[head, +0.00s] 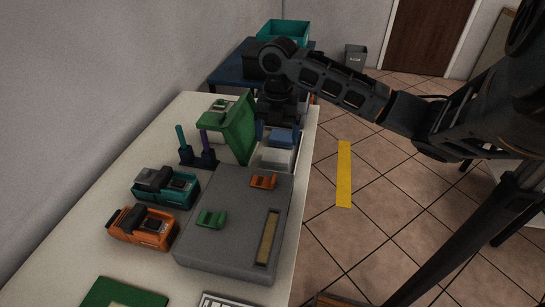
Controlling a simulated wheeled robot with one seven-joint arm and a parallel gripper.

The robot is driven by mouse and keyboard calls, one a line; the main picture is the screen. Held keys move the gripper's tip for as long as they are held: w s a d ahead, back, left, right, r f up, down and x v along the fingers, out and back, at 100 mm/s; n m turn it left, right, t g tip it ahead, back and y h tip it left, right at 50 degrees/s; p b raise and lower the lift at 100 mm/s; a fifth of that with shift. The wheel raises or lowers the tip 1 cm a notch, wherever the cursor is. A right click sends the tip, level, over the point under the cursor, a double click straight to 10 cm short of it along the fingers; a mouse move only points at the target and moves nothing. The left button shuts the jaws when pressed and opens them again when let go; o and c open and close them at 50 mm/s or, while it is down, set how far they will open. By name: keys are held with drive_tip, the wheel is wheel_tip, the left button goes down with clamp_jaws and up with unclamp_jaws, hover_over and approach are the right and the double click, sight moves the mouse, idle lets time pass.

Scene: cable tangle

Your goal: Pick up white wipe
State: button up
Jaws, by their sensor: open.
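A white block-like item, which looks like the white wipe (275,158), lies at the far right edge of the light table, just behind the grey board. A blue item (283,137) sits directly behind it. My gripper (277,124) points down above and slightly behind these two. It is open, and I see nothing held in it. Its fingertips are small and dark here, so I cannot tell whether they touch the blue item.
A green box (232,128) stands close left of the gripper. Two upright tools, one teal (182,145) and one purple (207,151), stand further left. The grey board (232,240) carries orange and green clips. Teal (165,187) and orange (143,227) devices sit left of it.

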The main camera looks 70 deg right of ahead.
sight(276, 154)
drive_tip(key=f, duration=0.2)
drive_tip(key=a+f+p, duration=0.1)
drive_tip(key=f, duration=0.1)
drive_tip(key=shift+f, duration=0.75)
drive_tip(key=shift+c, duration=0.3)
drive_tip(key=c, duration=0.6)
